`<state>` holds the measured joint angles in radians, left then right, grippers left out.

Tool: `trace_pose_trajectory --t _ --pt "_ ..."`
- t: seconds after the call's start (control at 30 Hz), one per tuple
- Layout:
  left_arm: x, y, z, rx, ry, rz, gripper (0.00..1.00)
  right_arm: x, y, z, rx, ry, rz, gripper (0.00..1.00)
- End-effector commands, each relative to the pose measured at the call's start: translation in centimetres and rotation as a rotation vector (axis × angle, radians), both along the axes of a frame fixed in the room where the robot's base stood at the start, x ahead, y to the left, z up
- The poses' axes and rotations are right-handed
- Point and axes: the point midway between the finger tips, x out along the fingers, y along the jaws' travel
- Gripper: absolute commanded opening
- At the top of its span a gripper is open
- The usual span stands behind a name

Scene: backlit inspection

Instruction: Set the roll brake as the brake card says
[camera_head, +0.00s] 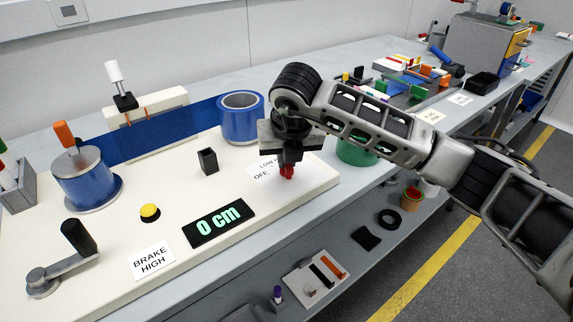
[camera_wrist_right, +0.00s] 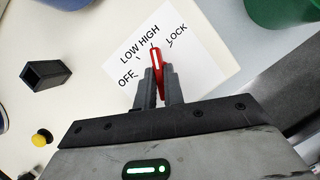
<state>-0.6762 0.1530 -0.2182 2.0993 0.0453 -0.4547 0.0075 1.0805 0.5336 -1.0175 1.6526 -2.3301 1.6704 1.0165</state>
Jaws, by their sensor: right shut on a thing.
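The brake card (camera_head: 151,261) lies on the cream board and reads BRAKE HIGH. My right gripper (camera_head: 287,168) is over the right part of the board, shut on the red brake lever (camera_head: 287,173). In the right wrist view the lever (camera_wrist_right: 156,60) stands between the fingers (camera_wrist_right: 158,85). Its tip points up the dial label (camera_wrist_right: 195,70), close to the HIGH mark and left of LOCK. OFF and LOW are further left. The fingers hide the lever's lower part. My left gripper is not in view.
A display (camera_head: 218,222) reads 0 cm. A blue web runs between the blue roll (camera_head: 82,180) and the blue core (camera_head: 241,115). A crank (camera_head: 62,262), a yellow button (camera_head: 150,212) and a black square holder (camera_head: 208,160) stand on the board.

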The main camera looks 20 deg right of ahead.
Motion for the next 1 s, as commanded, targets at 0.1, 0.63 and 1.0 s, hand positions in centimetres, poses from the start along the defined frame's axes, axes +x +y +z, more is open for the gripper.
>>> trace_pose_trajectory --t 0.1,0.63,1.0 --pt "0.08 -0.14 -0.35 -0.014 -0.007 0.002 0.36 0.04 -0.09 -0.14 0.001 -0.003 0.06 0.0" --pt "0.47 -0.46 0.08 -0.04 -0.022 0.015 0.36 0.02 -0.13 0.11 0.001 -0.001 0.147 0.0" --pt "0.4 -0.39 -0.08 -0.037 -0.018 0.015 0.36 0.02 -0.12 0.09 0.001 -0.001 0.147 0.32"
